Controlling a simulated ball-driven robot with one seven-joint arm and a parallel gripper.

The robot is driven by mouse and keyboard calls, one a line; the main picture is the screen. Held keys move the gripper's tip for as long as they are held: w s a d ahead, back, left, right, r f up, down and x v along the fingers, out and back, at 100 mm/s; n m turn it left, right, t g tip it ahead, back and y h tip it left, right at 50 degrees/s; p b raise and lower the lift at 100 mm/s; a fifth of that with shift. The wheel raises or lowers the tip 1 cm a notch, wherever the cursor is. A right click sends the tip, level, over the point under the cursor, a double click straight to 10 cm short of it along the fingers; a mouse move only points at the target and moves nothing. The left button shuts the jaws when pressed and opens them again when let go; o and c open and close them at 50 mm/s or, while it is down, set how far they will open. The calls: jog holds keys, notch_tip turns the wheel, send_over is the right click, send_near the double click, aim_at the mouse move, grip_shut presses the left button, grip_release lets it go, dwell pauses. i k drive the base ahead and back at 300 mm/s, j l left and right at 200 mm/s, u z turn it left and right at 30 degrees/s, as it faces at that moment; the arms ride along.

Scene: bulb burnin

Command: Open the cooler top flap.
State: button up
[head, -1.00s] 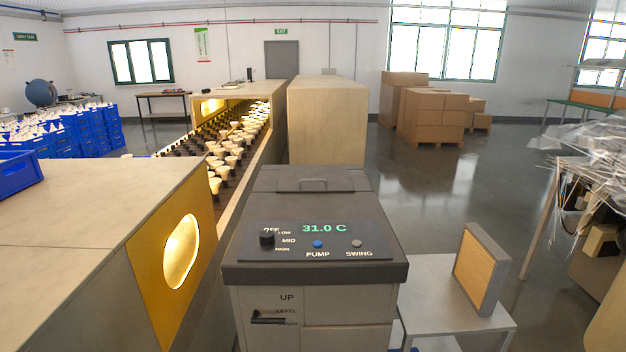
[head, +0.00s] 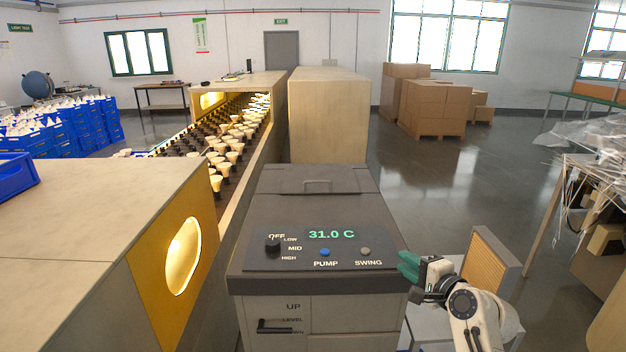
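The cooler (head: 330,320) stands upright in front of me, with a grey top and a control panel reading 31.0 C. Its top flap (head: 350,182) is the darker panel at the back of the top, with a small handle (head: 317,185) near its middle. The flap looks flat and closed. My gripper (head: 407,266) is at the right front corner of the cooler top, with green fingers pointing left. It is well short of the flap handle and seems to hold nothing. Whether the fingers are apart is hard to see.
A framed cooling pad (head: 487,262) leans on a low white table right of the cooler, behind my arm. A wooden housing (head: 328,115) stands behind the cooler. The bulb conveyor (head: 232,150) runs on the left. Open floor (head: 440,190) lies to the right.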

aim_at(296, 180)
jog(key=i+j, duration=0.25)
jog(key=i, duration=0.15)
jog(key=i+j, duration=0.25)
jog(key=i, duration=0.15)
jog(key=i+j, duration=0.3)
jog(key=i, duration=0.15)
